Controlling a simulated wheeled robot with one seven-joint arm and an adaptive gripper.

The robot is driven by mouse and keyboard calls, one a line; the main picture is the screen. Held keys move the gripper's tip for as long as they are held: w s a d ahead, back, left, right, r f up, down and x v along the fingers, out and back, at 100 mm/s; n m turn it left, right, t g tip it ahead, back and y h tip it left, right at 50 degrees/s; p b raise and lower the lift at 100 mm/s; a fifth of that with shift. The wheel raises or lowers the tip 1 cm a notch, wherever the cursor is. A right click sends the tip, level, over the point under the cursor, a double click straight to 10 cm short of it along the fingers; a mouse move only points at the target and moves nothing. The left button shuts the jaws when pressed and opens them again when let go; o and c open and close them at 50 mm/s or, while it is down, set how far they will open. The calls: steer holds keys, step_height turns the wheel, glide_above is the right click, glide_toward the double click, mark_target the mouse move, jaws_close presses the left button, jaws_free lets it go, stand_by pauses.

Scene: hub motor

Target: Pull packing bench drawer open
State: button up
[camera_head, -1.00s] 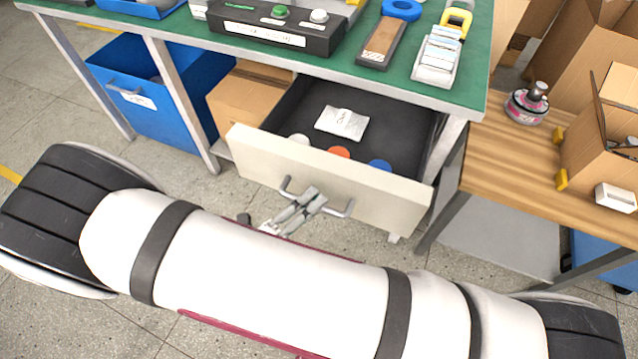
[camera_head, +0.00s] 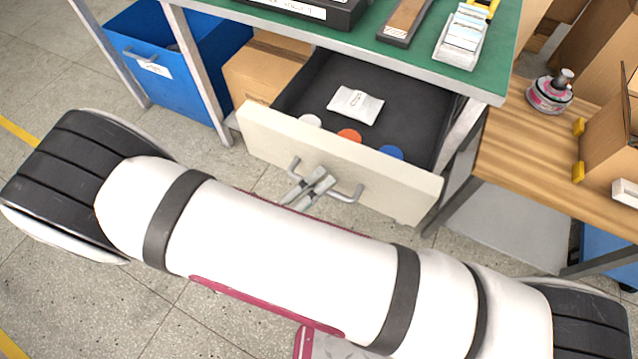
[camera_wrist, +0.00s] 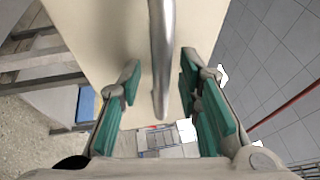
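The packing bench drawer (camera_head: 339,161) has a cream front and dark inside, and stands pulled out from under the green-topped bench (camera_head: 425,62). Its grey bar handle (camera_head: 349,197) is on the front; in the wrist view the bar (camera_wrist: 161,50) runs between my fingers. My gripper (camera_head: 318,183) is at the middle of the handle. In the wrist view my gripper (camera_wrist: 160,85) has its green-padded fingers apart on either side of the bar, with gaps showing. My arm hides the gripper's body in the head view.
In the drawer lie a white packet (camera_head: 355,104) and orange (camera_head: 349,135), blue (camera_head: 392,152) and white round items. A blue bin (camera_head: 165,60) and carton (camera_head: 262,67) are under the bench at left. A wooden table (camera_head: 530,150) stands close at right.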

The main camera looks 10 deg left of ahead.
steer(key=v, duration=1.2)
stand_by(0.3)
